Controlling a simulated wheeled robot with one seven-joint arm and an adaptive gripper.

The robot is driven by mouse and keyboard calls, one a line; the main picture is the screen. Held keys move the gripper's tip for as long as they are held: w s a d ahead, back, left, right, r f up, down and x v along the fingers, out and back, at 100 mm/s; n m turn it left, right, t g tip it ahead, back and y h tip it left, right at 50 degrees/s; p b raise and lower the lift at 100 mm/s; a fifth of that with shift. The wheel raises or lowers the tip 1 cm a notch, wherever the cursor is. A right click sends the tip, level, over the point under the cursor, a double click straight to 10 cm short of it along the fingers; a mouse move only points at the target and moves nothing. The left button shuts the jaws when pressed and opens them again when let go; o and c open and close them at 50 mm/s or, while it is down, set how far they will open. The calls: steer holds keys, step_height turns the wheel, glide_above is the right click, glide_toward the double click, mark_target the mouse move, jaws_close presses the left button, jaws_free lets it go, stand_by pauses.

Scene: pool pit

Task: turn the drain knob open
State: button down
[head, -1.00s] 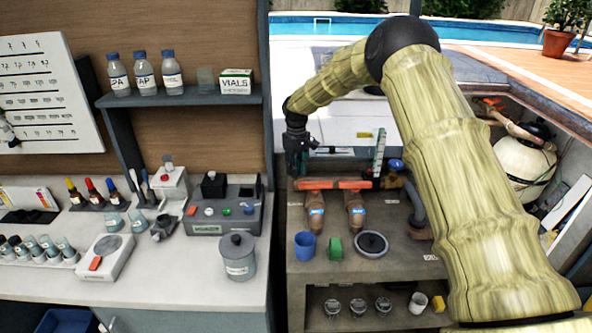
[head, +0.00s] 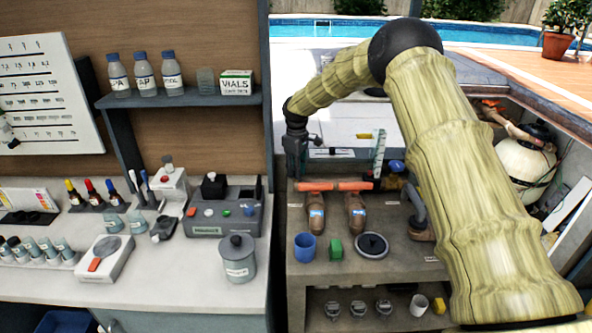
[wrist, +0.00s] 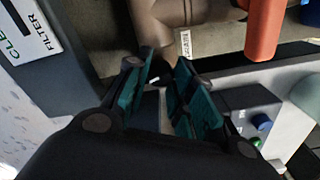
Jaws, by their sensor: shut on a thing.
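My gripper (head: 298,172) is at the left end of the orange-handled pipework, in front of the pool edge. In the wrist view its teal finger pads (wrist: 158,95) stand close together with a narrow gap. It is shut on the drain knob, which the fingers hide almost fully in both views. How far the knob is turned cannot be seen. An orange handle (head: 315,186) lies just below and right of the gripper; it also shows at the top right of the wrist view (wrist: 265,28).
A second orange handle (head: 355,185) is right beside the first, above brown pipes. A grey console (head: 224,207) is left of the gripper.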

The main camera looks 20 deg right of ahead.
steer(key=c, duration=1.2)
jaws_free()
steer(key=shift+d, duration=0.1)
steer(key=shift+o, duration=0.2)
step_height(320, 180, up, 12)
